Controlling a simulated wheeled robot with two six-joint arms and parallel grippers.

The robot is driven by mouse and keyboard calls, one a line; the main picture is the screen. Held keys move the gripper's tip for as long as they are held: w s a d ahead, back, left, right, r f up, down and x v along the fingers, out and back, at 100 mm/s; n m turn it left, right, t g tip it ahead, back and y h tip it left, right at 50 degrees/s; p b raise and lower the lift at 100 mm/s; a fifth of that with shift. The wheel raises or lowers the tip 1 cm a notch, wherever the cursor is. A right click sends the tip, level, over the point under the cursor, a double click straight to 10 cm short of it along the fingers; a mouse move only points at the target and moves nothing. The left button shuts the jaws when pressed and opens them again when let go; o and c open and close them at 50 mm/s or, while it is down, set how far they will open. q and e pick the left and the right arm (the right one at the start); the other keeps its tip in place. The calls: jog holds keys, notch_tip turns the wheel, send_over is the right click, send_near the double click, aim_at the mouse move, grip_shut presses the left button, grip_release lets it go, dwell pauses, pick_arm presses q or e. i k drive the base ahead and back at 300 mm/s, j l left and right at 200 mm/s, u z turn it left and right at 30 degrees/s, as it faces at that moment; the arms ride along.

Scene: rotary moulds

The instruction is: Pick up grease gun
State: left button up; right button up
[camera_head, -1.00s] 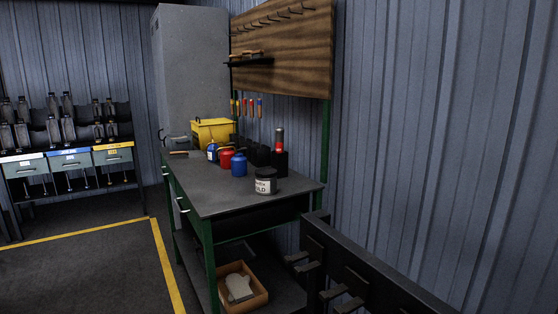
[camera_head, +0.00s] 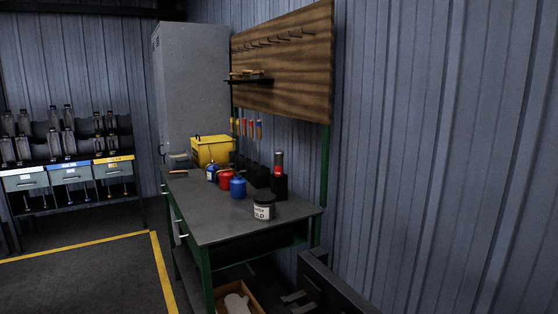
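An upright grey cylinder with a red band (camera_head: 279,166) stands in a black holder (camera_head: 280,186) at the right rear of the workbench (camera_head: 215,215). It may be the grease gun, but it is too small to be sure. Its lower part is hidden by the holder. Neither of my grippers is in view.
On the bench are a labelled dark jar (camera_head: 264,207), a blue container (camera_head: 238,187), a red container (camera_head: 226,179), a blue-and-white can (camera_head: 212,172) and a yellow box (camera_head: 212,150). A dark rail (camera_head: 335,285) stands at the lower right. Open floor (camera_head: 90,275) lies left.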

aim_at(278, 155)
jog(key=z, duration=1)
jog(key=j+z, duration=1.35)
jog(key=k+j+z, duration=0.2)
jog(key=z, duration=0.2)
jog(key=j, duration=0.1)
